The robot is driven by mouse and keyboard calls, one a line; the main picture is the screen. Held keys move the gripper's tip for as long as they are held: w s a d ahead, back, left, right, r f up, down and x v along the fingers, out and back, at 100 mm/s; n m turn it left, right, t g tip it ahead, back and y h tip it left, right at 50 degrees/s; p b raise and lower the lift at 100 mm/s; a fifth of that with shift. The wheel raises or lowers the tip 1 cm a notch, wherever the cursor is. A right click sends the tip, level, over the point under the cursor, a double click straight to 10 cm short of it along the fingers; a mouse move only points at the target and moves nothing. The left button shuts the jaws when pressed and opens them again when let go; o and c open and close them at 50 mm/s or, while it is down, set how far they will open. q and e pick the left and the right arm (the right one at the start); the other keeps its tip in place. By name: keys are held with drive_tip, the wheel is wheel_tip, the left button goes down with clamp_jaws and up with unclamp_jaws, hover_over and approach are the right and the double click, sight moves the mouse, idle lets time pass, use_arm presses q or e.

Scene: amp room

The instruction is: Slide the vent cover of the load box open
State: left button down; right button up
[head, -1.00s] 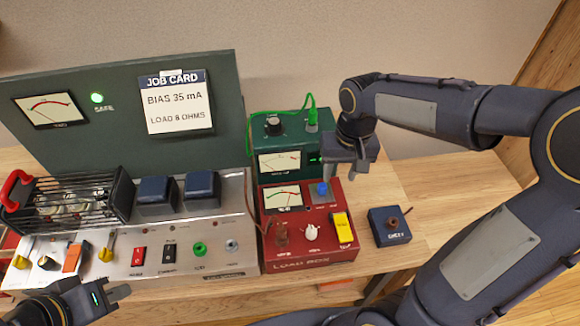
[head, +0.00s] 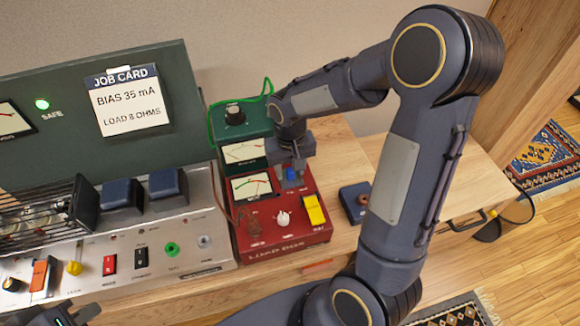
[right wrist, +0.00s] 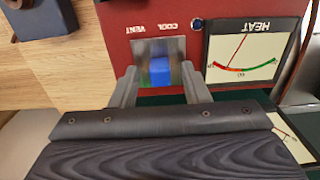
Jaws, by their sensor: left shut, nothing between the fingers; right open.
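The red load box (head: 285,230) stands on the bench with a meter, a white knob and a yellow rocker on its top. Its vent cover has a blue tab (right wrist: 160,72) beside the VENT and COOL lettering; in the head view it shows as a small blue spot (head: 290,174). My right gripper (right wrist: 160,84) is open, with one finger on each side of the blue tab; contact is unclear. The head view shows this gripper (head: 290,178) over the box's upper right part. My left gripper (head: 86,313) is shut and empty at the lower left edge.
A green instrument (head: 243,122) with a green cable stands behind the load box. The silver amplifier (head: 150,250) is to its left.

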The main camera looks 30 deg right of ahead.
sight(311, 173)
clamp_jaws()
drive_tip(key=d, duration=0.2)
drive_tip(key=s+d, duration=0.1)
drive_tip(key=d, duration=0.2)
drive_tip(key=shift+s+d, duration=0.2)
drive_tip(key=shift+d, duration=0.15)
unclamp_jaws()
drive_tip(key=shift+d, duration=0.15)
drive_tip(key=shift+r, duration=0.1)
